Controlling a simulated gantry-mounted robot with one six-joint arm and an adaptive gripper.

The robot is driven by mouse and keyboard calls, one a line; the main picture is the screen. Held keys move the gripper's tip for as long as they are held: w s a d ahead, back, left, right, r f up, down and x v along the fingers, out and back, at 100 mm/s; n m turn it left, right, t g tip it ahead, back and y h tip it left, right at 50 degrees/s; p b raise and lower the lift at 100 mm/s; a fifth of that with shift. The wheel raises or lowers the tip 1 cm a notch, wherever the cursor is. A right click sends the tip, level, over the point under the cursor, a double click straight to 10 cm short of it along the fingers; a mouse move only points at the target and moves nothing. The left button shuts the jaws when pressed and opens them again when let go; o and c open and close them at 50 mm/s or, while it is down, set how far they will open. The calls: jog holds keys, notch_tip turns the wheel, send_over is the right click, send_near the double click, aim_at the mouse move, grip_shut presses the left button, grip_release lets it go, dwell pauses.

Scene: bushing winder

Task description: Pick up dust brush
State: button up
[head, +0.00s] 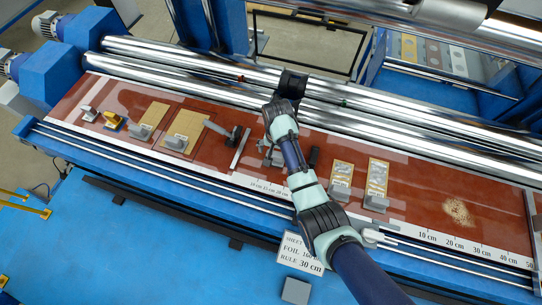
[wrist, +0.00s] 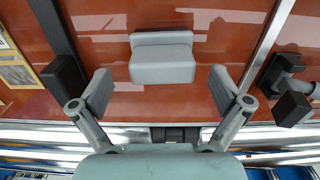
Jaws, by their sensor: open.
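A pale grey block with a wider flat back (wrist: 162,60) lies on the red-brown board, centred ahead of my gripper (wrist: 160,88) in the wrist view. No bristles show on it, so I cannot tell for certain that it is the dust brush. My gripper's two grey fingers are spread apart, one on each side of the block's near end, with nothing held between them. In the head view, my gripper (head: 269,151) is low over the middle of the board and largely hidden by my arm.
A black-ended bar (wrist: 65,75) lies left of the fingers, and a metal strip (wrist: 246,55) and black tool (wrist: 290,90) lie right. Steel rollers (head: 400,125) run behind the board. Sample cards (head: 377,178) and a tan dust patch (head: 457,212) are farther right.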

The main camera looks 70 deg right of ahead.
aim_at(275, 159)
notch_tip(275, 159, down, 5)
jog(key=shift+w+a+f, duration=0.1)
jog(key=c, duration=1.2)
notch_tip(275, 159, up, 20)
jog(key=p, duration=0.6)
